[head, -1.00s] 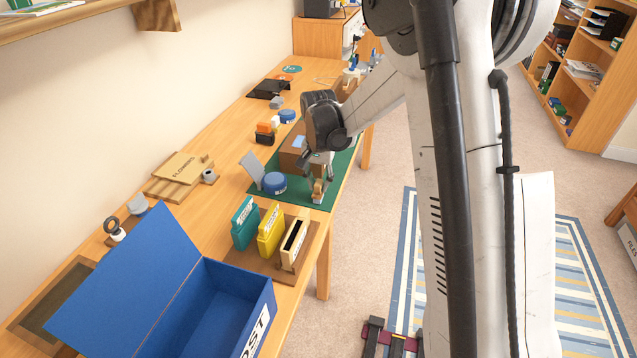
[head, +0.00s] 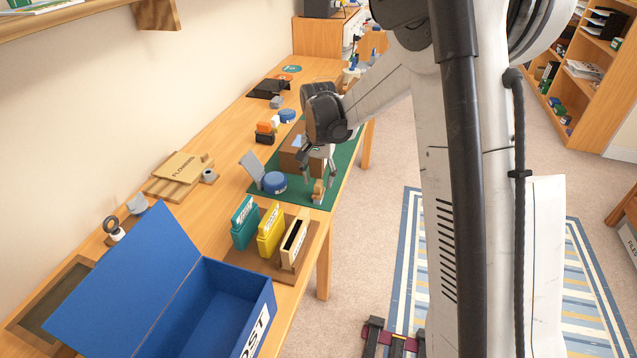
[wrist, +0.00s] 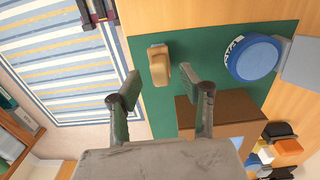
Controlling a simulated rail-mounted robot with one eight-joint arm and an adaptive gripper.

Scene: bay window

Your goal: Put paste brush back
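A small tan wooden piece (head: 318,190), which looks like the paste brush, is near the front edge of the green mat (head: 335,186). In the wrist view this wooden piece (wrist: 159,65) lies ahead of the gap between my fingertips. Its bristles cannot be made out. My gripper (head: 319,179) is just above it, pointing down. In the wrist view my gripper (wrist: 160,84) has its fingers spread, with nothing between them. A blue round tub (head: 275,183) with a white label stands on the mat to the left; it also shows in the wrist view (wrist: 253,58).
A brown box (head: 293,157) stands on the mat behind my gripper. A grey panel (head: 252,168) leans beside the tub. Teal, yellow and cream upright holders (head: 270,232) stand on a brown board nearer. An open blue box (head: 225,310) fills the near bench.

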